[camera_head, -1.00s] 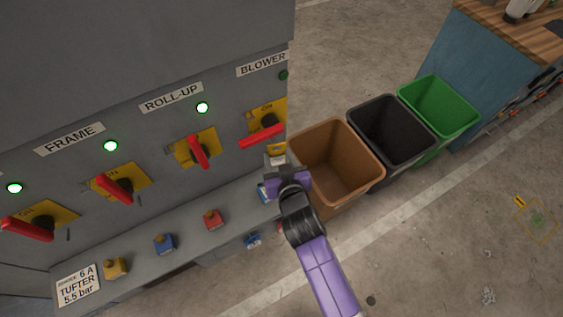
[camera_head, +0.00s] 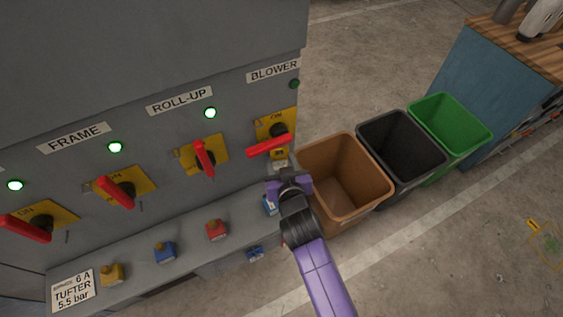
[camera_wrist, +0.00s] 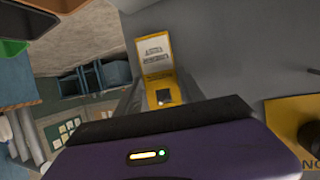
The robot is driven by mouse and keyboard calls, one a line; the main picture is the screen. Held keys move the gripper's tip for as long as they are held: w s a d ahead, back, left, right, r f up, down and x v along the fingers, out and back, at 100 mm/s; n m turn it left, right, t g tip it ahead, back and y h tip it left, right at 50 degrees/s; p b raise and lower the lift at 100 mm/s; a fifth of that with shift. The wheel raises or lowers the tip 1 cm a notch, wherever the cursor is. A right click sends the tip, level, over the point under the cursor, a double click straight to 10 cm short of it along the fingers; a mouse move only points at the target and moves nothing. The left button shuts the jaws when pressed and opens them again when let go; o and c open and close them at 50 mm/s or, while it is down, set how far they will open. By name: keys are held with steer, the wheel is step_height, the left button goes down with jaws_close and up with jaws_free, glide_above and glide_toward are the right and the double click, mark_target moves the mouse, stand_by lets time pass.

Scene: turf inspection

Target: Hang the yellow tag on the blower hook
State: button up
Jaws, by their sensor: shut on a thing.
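The yellow tag (camera_wrist: 156,62), with a white printed label, stands out beyond my gripper in the wrist view, close to the grey cabinet face. In the head view a small yellow part of the tag (camera_head: 279,155) shows just below the red blower handle (camera_head: 268,145). My gripper (camera_head: 281,168) is shut on the tag, below the blower switch's yellow plate (camera_head: 284,119). I cannot make out the blower hook, or whether the tag touches it. The blower lamp (camera_head: 294,84) is dark green, unlike the bright roll-up and frame lamps.
A grey ledge (camera_head: 130,262) below carries blue, red and yellow pieces. Brown (camera_head: 376,205), black (camera_head: 437,160) and green (camera_head: 483,132) bins stand to the right of the cabinet.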

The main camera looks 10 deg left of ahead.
steer(key=shift+a, duration=0.1)
stand_by(0.3)
steer(key=o, duration=1.4)
steer(key=shift+o, duration=0.2)
steer(key=shift+a, duration=0.2)
steer(key=shift+r, duration=0.1)
steer(key=shift+s+d+r+p, duration=0.15)
steer(key=shift+s+r+p, duration=0.2)
steer(key=shift+p, duration=0.5)
steer(key=s+d+p, duration=0.5)
steer(key=s+d, duration=0.1)
steer(key=s, duration=0.2)
steer(key=s+d+f+m+h+b, duration=0.1)
steer(key=s+d+f+h+b, duration=0.1)
steer(key=d+f+b, duration=0.5)
steer(key=s+d+f+m+h+b, duration=0.2)
steer(key=d+f+b, duration=0.5)
steer(key=d, duration=0.5)
steer(key=b, duration=0.2)
steer(key=shift+s+d+f+m+t+b, duration=0.2)
steer(key=shift+s+d+m+t+b, duration=0.1)
steer(key=shift+s+t, duration=0.1)
